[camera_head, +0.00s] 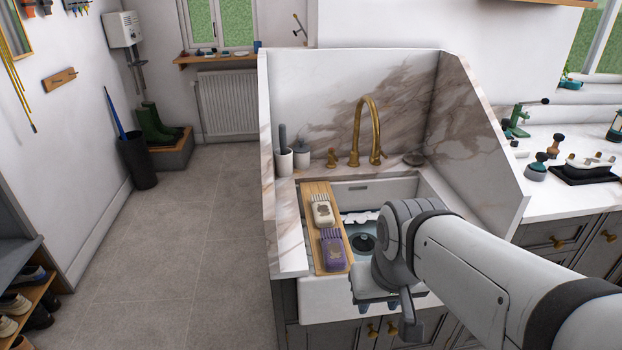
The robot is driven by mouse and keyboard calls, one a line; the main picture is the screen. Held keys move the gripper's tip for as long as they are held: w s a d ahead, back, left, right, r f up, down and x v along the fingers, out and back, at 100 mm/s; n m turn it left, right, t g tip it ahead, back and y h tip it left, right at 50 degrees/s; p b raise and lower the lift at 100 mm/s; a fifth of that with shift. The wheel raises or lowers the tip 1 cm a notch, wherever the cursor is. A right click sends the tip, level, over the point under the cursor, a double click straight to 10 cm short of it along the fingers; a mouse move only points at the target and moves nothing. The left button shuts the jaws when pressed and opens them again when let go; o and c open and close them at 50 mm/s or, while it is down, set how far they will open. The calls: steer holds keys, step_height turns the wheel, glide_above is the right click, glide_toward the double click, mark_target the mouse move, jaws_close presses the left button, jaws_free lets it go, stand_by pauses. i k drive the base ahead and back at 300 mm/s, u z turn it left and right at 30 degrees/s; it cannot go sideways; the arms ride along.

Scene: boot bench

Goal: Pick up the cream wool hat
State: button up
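I cannot make out a thing that is clearly a cream wool hat. A small cream item (322,212) with a darker patch and finger-like strips lies on a wooden board (311,188) laid across the sink; it looks more like a glove or brush than a hat. A similar purple item (332,250) lies nearer on the same board. My gripper (388,302) is over the front of the sink, right of and nearer than the board, apart from the cream item. My arm hides part of the basin, and the fingers do not show clearly.
The white sink (325,302) has a raised marble surround and a brass tap (364,125) at the back. A white wavy thing (360,216) shows in the basin. Cups stand at the back left. The right counter (558,200) holds several small items. The floor (185,240) at left is clear.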

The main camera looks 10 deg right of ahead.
mark_target(321, 205)
steer(key=i, duration=0.85)
steer(key=u, duration=0.05)
